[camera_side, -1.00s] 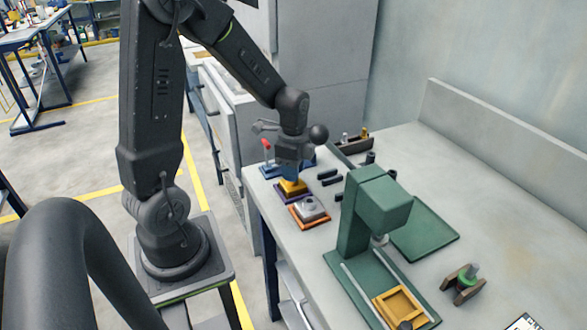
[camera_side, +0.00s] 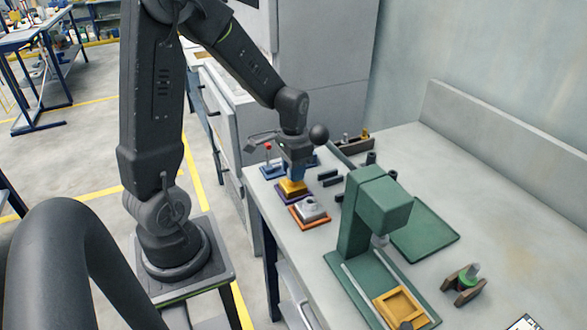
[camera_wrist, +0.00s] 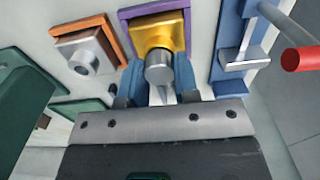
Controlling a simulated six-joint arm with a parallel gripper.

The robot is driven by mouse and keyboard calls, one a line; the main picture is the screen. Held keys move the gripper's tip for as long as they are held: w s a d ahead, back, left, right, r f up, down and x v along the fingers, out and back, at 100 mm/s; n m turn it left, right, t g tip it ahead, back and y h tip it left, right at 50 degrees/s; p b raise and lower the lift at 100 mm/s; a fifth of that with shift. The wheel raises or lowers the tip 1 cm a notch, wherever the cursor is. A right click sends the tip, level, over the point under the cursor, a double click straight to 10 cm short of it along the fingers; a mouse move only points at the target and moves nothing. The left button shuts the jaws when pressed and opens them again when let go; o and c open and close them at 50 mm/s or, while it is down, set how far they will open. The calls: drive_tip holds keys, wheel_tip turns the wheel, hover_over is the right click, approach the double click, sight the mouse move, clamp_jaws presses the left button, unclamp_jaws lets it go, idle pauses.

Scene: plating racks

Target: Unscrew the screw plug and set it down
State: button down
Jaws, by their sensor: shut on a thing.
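The screw plug (camera_wrist: 158,70) shows in the wrist view as a short silver cylinder at the front of a yellow block (camera_wrist: 165,32). The block sits on a purple base (camera_wrist: 124,22). My gripper (camera_wrist: 157,88) has its two blue-grey fingers on either side of the plug and is shut on it. The plug is still at the block; I cannot tell how far its thread is engaged. In the side view my gripper (camera_side: 294,178) points down over the yellow block (camera_side: 292,188) and hides the plug.
Beside the yellow block stand a grey fixture on an orange plate (camera_side: 311,210) and a blue plate with a red-tipped lever (camera_side: 268,158). A green press (camera_side: 375,205) stands to the right. Several dark pieces (camera_side: 328,179) lie behind.

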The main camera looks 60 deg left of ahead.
drive_tip(key=n, duration=0.7)
drive_tip(key=shift+s, duration=0.1)
drive_tip(key=c, duration=0.8)
unclamp_jaws()
drive_tip(key=shift+c, duration=1.3)
drive_tip(key=shift+r, duration=1.8)
